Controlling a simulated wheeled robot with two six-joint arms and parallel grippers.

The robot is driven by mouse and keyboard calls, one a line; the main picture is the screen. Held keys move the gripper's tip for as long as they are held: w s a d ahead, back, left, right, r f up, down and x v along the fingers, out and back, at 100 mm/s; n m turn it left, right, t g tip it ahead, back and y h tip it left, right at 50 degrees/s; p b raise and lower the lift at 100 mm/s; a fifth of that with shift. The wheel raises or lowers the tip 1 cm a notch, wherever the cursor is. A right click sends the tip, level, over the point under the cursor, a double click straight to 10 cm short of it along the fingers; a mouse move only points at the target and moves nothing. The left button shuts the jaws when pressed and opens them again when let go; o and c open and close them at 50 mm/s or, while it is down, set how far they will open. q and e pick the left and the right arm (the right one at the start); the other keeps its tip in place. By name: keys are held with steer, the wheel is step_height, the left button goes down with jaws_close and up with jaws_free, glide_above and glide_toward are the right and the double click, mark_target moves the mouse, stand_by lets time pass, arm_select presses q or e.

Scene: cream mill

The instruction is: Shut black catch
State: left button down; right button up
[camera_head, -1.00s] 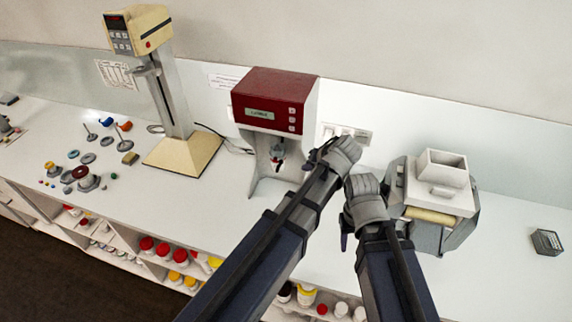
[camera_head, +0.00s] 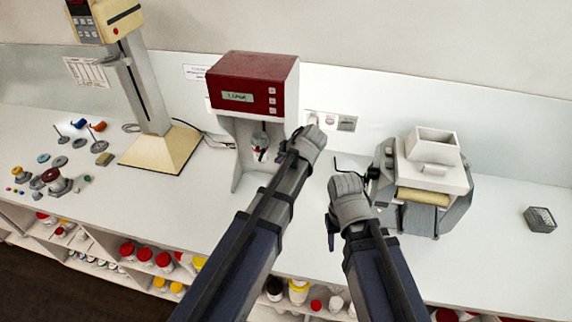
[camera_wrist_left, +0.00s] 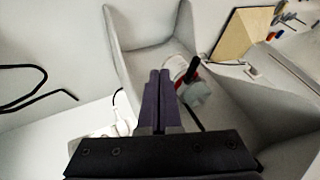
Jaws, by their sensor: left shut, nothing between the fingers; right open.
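The red-topped white dispenser (camera_head: 252,85) stands at the back of the bench. Under its head, a small fitting shows a black lever (camera_wrist_left: 192,69) and a red part in the left wrist view. I cannot tell for sure whether this lever is the black catch. My left gripper (camera_head: 312,138) is just right of the dispenser; its fingers (camera_wrist_left: 158,75) are shut and empty, pointing toward the fitting without clear contact. My right gripper (camera_head: 348,188) is open, in front of the bench's middle, left of the cream mill (camera_head: 430,175). Its fingers are mostly hidden.
A thin black bent bar (camera_head: 347,166) shows between my right gripper and the mill. A cream stand (camera_head: 160,150) is left of the dispenser. Small parts lie at the far left. A dark box (camera_head: 540,219) lies at the right.

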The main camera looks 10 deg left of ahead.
mark_target(262, 155)
arm_select(q)
steer(key=shift+w+a+f+p, duration=0.1)
steer(key=shift+a+p, duration=0.05)
steer(key=shift+a, duration=0.9)
steer(key=shift+w+a+f+p, duration=0.1)
steer(key=shift+a+p, duration=0.05)
steer(key=shift+a, duration=0.9)
arm_select(e)
steer(key=shift+f, duration=0.2)
arm_select(q)
steer(key=shift+s+a+m+t, duration=0.2)
steer(key=shift+a+m+t, duration=0.1)
steer(key=shift+m, duration=0.3)
steer(key=a+m+t+h, duration=0.1)
steer(key=a+m+h, duration=0.5)
steer(key=m, duration=0.5)
steer(key=shift+w+m+t+h, duration=0.4)
steer(key=shift+w+h, duration=0.05)
steer(key=shift+h, duration=0.35)
steer(key=shift+w+d, duration=0.1)
